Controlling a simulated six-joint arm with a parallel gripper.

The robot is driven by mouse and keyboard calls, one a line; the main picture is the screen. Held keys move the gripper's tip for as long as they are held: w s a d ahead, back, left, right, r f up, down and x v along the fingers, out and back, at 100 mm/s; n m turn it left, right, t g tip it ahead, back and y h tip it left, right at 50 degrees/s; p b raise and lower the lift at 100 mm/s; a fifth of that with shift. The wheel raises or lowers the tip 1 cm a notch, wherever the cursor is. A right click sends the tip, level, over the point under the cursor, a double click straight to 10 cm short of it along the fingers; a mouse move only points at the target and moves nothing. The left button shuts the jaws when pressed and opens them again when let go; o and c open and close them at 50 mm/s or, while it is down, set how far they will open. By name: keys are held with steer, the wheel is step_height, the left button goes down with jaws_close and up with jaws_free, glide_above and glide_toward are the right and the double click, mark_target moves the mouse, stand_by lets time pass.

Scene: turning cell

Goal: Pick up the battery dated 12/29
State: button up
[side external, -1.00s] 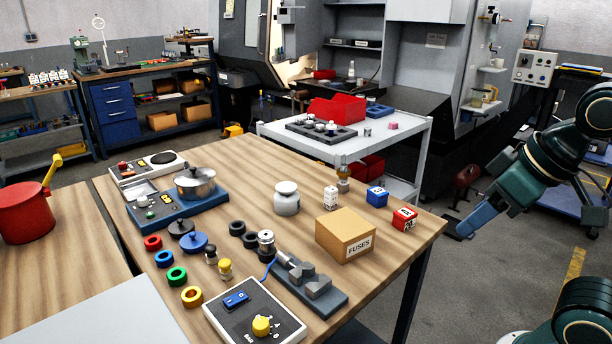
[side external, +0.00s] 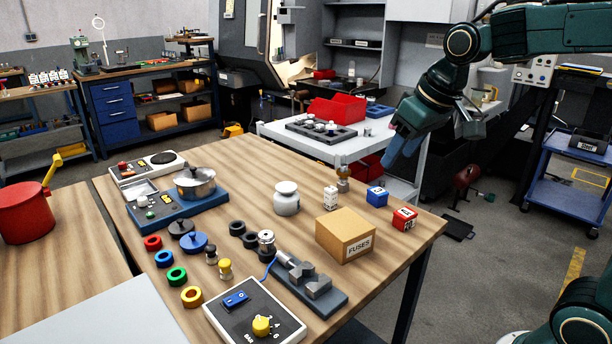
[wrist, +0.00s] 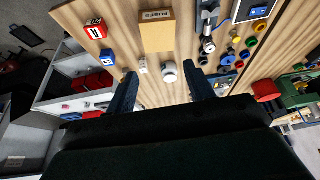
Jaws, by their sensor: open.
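No date 12/29 is readable in either view. Three small labelled blocks stand apart on the wooden table's right part: a red and white one (side external: 404,218), a blue and white one (side external: 376,196) and a white one (side external: 330,198). Their print is too small to read as a date, and I cannot tell whether any is the battery. In the wrist view the red (wrist: 95,28), blue (wrist: 107,57) and white (wrist: 143,65) blocks show at upper left. My gripper (side external: 402,152) is open and empty, above and beyond the table's right edge. Its fingers (wrist: 160,75) spread apart in the wrist view.
A cardboard FUSES box (side external: 345,236) stands beside the blocks, with a white jar (side external: 287,200) left of them. A brass-coloured piece (side external: 343,180) stands behind the white block. A grey vise (side external: 308,280) and a switch panel (side external: 254,315) lie nearer. A white cart (side external: 345,150) stands behind.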

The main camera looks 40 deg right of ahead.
steer(key=w+d+f, duration=0.2)
steer(key=w, duration=0.4)
steer(key=w+d+f, duration=0.2)
steer(key=w+d, duration=0.1)
steer(key=w, duration=0.4)
steer(key=g, duration=0.1)
glide_toward(332, 189)
steer(key=shift+w+r, duration=0.1)
steer(key=shift+r, duration=0.45)
steer(key=shift+f, duration=0.1)
steer(key=shift+x, duration=4.15)
steer(key=shift+s+x, duration=0.15)
steer(key=shift+x, duration=1.15)
steer(key=shift+s+x, duration=0.1)
steer(key=shift+x, duration=1.15)
steer(key=shift+f, duration=0.1)
